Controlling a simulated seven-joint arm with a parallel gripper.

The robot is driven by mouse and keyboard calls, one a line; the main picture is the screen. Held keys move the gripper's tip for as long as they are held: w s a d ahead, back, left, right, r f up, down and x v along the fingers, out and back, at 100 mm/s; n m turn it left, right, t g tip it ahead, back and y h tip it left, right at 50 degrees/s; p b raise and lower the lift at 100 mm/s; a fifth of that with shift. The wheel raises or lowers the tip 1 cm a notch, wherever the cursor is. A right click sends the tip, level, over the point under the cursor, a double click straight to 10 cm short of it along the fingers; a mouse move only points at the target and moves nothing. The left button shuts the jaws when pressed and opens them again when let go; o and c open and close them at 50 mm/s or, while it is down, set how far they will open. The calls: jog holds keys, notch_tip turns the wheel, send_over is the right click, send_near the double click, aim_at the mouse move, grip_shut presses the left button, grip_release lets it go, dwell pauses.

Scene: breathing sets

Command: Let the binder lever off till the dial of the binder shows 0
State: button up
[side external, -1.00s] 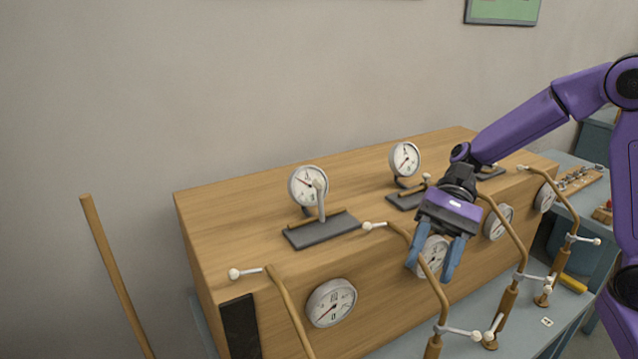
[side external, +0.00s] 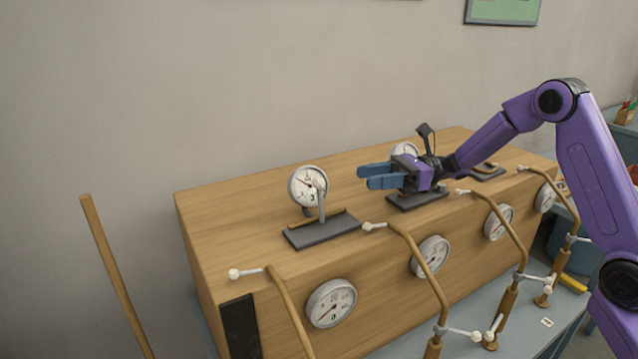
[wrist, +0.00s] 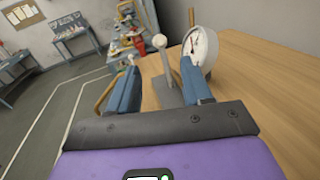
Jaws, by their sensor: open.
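A grey lever (side external: 321,202) with a round knob stands nearly upright on a dark base plate (side external: 322,235) on top of the wooden cabinet. A white round dial (side external: 308,186) stands just behind it; its needle reading is too small to tell. My gripper (side external: 364,177) is level above the cabinet top, to the right of the lever, with its blue fingers apart and empty, pointing left at it. In the wrist view the lever (wrist: 168,65) shows ahead, framed between the fingers, with the dial (wrist: 200,48) behind the right finger. The lever appears apart from the fingers.
A second dial (side external: 404,150) and base plate (side external: 418,200) are beside and partly behind my gripper. Several bent brown pipes with white-knobbed handles rise along the cabinet front, before round gauges (side external: 331,303). A wooden pole (side external: 115,270) stands at left. The cabinet top (side external: 240,220) has free room.

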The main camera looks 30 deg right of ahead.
aim_at(319, 180)
jog(key=x, duration=1.2)
grip_shut()
